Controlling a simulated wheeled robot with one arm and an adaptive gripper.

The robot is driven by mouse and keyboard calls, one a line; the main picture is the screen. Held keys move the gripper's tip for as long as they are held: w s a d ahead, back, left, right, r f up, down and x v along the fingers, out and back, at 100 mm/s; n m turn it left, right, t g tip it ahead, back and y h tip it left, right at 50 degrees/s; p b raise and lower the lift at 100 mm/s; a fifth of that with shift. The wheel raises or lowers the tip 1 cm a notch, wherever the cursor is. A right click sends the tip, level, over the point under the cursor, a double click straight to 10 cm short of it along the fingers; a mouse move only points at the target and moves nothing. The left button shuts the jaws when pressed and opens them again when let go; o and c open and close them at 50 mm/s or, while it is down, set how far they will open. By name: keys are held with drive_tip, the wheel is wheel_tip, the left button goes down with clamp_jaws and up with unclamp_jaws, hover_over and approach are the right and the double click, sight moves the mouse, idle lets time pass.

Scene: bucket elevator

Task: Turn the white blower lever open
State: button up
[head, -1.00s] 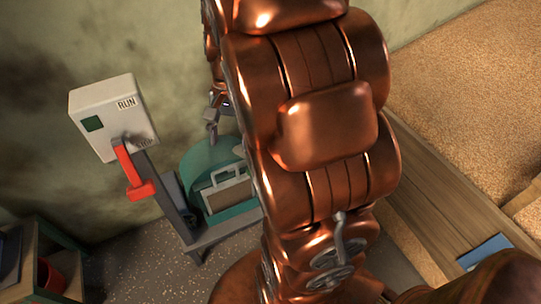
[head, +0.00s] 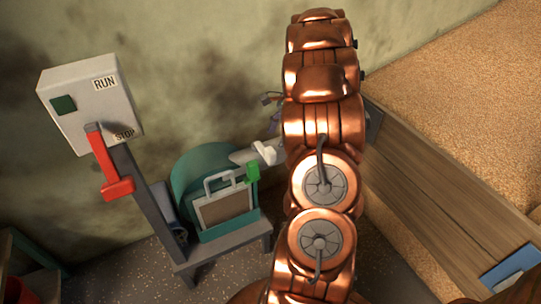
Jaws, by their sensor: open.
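The white blower lever (head: 264,151) shows in the head view on the grey outlet pipe at the right of the green blower (head: 188,172). A bright green piece (head: 253,172) is just below it. My copper arm covers what is right of the lever, so its full angle is unclear. My gripper (head: 272,108) is mostly hidden behind my arm. Only small grey parts of it show, above the lever and apart from it in the picture. It is open, and I see nothing held in it.
A white switch box (head: 92,95) marked RUN and STOP is on the left, with a red-handled lever (head: 110,165) pointing down in front. The blower's grey stand (head: 215,255) is low in the middle. A wooden board (head: 440,185) edges a grain heap (head: 470,80) on the right.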

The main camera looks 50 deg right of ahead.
sight(272, 149)
drive_tip(key=b+x, duration=0.1)
drive_tip(key=x, duration=0.6)
drive_tip(key=shift+f, duration=0.15)
clamp_jaws()
idle(0.5)
